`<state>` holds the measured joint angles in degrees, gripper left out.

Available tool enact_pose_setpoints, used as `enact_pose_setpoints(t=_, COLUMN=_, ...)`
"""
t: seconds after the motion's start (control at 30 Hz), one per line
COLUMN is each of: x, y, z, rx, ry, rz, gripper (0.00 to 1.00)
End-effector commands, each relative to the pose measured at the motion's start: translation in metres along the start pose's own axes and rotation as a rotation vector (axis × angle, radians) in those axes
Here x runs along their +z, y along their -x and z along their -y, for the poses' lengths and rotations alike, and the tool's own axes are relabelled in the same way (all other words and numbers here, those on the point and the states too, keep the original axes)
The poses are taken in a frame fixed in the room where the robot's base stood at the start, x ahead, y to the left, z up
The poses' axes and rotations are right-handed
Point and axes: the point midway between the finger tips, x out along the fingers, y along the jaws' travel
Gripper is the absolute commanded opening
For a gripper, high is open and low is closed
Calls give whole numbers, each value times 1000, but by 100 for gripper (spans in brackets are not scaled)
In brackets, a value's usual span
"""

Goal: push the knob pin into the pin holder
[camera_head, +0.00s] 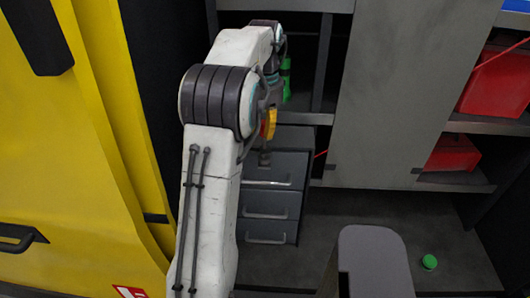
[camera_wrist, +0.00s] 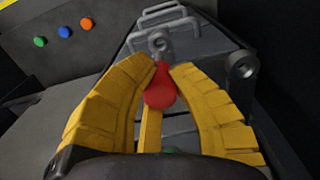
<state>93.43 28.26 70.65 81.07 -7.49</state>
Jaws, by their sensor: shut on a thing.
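In the wrist view, the red knob pin (camera_wrist: 160,92) sits between the yellow curved fingers of my gripper (camera_wrist: 168,72), which are closed around it. Its red rounded end faces the camera, and its far end is mostly hidden between the fingertips. Just beyond the fingertips is a grey fitting with a round hole (camera_wrist: 158,43), which looks like the pin holder. I cannot tell whether the pin touches it or is inside it. In the head view, my yellow gripper (camera_head: 268,124) shows partly behind my arm, above a grey drawer unit; the pin is not clear there.
The grey drawer unit (camera_head: 270,196) stands below the gripper. A grey ring (camera_wrist: 242,65) stands right of the fingers. Blue, green and orange buttons (camera_wrist: 64,32) are at upper left. Red boxes (camera_head: 497,84) sit on shelves at right. A green round thing (camera_head: 429,262) lies on the floor.

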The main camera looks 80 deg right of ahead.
Motion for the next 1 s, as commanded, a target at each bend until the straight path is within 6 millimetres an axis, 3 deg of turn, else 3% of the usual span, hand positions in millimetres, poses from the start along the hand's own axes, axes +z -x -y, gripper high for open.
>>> enact_pose_setpoints(t=0.4, x=0, y=20, z=0, rx=0, ry=0, rz=0, gripper=0)
enact_pose_setpoints(t=1.0, x=0, y=22, z=0, rx=0, ry=0, rz=0, gripper=0)
